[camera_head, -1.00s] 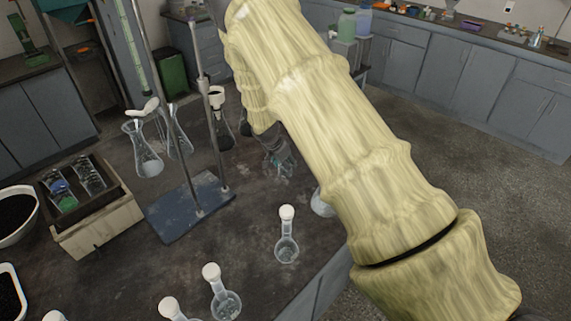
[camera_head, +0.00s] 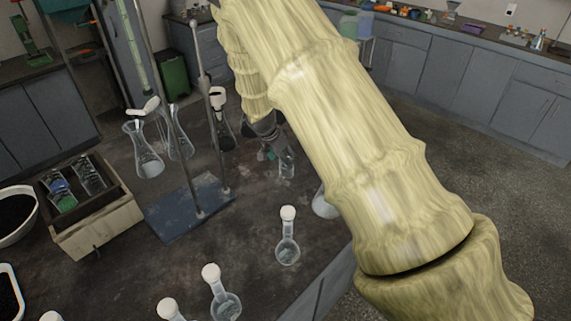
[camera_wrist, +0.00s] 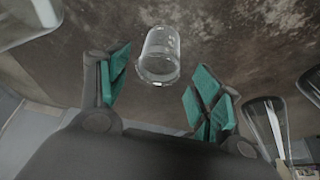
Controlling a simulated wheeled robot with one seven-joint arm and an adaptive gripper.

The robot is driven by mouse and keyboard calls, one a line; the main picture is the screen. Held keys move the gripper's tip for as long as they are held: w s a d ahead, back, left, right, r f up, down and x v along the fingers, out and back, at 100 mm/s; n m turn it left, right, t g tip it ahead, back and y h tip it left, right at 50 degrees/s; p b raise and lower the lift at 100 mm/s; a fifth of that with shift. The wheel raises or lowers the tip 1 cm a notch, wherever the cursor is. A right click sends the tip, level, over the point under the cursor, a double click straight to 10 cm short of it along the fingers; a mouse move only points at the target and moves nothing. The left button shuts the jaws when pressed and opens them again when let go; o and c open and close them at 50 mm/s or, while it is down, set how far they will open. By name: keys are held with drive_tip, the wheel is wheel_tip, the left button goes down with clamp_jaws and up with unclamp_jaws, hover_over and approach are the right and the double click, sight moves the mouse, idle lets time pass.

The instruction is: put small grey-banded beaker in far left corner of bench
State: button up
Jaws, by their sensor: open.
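A small clear glass beaker (camera_wrist: 160,54) stands on the dark bench top (camera_head: 110,250) just ahead of my fingers in the wrist view. In the head view it (camera_head: 287,166) is near the far part of the bench, right of the stand and partly beside my gripper (camera_head: 268,154). A faint rim shows, but I cannot make out a grey band. My gripper (camera_wrist: 160,88) is open. Its two teal fingers are apart, one to each side of the beaker's near end in the wrist view, and nothing is held between them.
A retort stand (camera_head: 190,213) with hanging flasks is left of my gripper. A conical flask (camera_head: 324,204) stands under my arm near the bench's right edge. Several round flasks with white stoppers (camera_head: 288,248) are nearer. A wooden box (camera_head: 100,228) is left. Bare bench lies between.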

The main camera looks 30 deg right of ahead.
drive_tip(key=b+v, duration=0.1)
drive_tip(key=v, duration=0.6)
drive_tip(key=shift+s+d, duration=0.1)
